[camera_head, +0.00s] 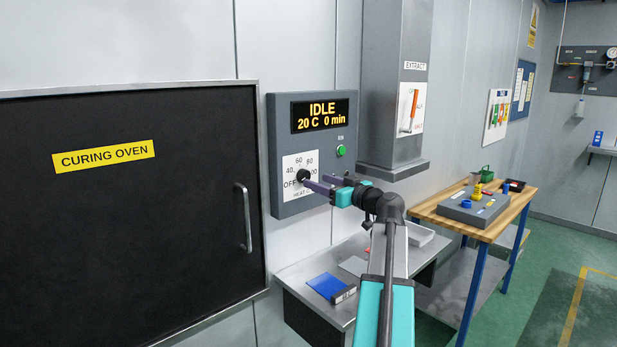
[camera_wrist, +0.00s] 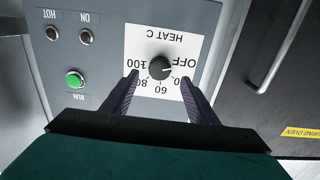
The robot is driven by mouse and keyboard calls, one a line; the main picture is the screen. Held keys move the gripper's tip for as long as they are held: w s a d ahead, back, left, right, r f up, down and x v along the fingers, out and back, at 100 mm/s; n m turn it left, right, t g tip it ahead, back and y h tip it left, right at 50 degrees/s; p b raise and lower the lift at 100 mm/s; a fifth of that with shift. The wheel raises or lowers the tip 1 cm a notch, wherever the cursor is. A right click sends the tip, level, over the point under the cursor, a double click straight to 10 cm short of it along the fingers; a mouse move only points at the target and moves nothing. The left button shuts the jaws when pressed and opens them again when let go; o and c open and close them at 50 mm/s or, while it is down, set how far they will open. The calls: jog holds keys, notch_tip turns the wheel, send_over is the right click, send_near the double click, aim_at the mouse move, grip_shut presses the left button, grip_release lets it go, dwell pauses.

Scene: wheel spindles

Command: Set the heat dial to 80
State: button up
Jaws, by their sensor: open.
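The heat dial is a black round knob (camera_head: 303,176) on a white scale plate (camera_head: 289,164) at the lower left of the grey control box. In the wrist view the knob (camera_wrist: 160,67) appears upside down, ringed by OFF, 40, 60, 80 and 100. A small light mark on the knob seems to point towards OFF. The display (camera_head: 320,115) reads IDLE, 20 C, 0 min. My gripper (camera_head: 315,182) is open in front of the dial. In the wrist view its two dark fingers (camera_wrist: 160,78) stand on either side of the knob, apart from it.
A green button (camera_head: 341,151) sits right of the dial. The black curing oven door (camera_head: 130,220) with its handle (camera_head: 243,218) is at left. A grey extract column (camera_head: 393,130) with an orange-handled switch (camera_head: 413,108) stands at right. A steel table (camera_head: 320,262) lies below.

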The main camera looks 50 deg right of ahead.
aim_at(306, 177)
jog(key=shift+w+d+p, duration=0.2)
jog(key=shift+w+p, duration=0.45)
jog(key=shift+w, duration=2)
jog(key=shift+c, duration=0.4)
